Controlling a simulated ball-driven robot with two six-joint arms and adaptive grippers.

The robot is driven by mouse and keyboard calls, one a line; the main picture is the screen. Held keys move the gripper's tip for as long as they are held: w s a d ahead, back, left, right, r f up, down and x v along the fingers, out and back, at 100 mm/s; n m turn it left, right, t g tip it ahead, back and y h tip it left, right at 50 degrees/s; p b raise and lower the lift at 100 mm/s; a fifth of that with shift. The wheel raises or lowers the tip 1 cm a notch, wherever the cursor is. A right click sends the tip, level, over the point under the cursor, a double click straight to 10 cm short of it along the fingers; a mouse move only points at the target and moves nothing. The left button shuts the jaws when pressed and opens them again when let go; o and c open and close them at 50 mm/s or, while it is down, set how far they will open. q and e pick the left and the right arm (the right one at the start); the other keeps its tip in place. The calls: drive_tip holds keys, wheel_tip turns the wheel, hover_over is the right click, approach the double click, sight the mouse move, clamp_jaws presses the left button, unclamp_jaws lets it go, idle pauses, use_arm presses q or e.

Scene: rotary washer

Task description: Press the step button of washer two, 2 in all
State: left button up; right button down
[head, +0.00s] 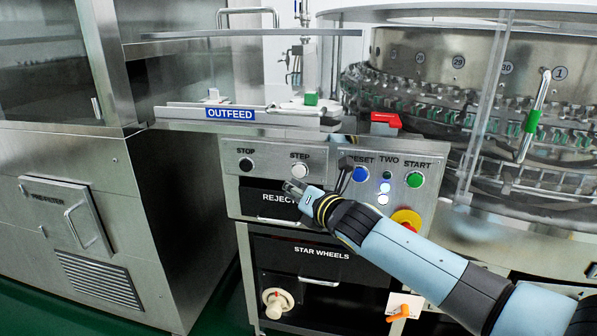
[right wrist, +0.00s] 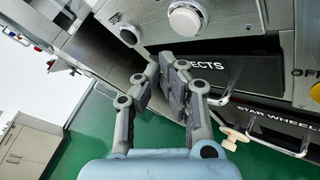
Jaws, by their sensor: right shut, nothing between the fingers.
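The white step button (head: 299,170) is a round knob under the word STEP on the grey panel labelled TWO. It also shows at the top of the right wrist view (right wrist: 186,20). My right gripper (head: 291,187) is shut and empty, with its fingertips just below the step button and in front of the REJECTS drawer. In the right wrist view, the fingertips (right wrist: 167,60) appear apart from the button; how far they are from the panel face is hard to tell. My left gripper is in neither view.
The black stop button (head: 246,164) is left of step. The blue reset button (head: 360,174), green start button (head: 414,180) and a red-and-yellow emergency knob (head: 407,219) are to the right. The REJECTS drawer (head: 262,198) has a protruding handle. Open floor (right wrist: 95,125) lies left of the cabinet.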

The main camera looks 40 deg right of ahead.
sight(299, 171)
drive_tip(key=shift+w+d+r, duration=0.1)
drive_tip(key=shift+w+d, duration=0.55)
drive_tip(key=shift+d, duration=0.05)
idle(0.9)
drive_tip(key=shift+p, duration=0.35)
drive_tip(key=shift+w+d, duration=0.25)
drive_tip(key=shift+d, duration=0.05)
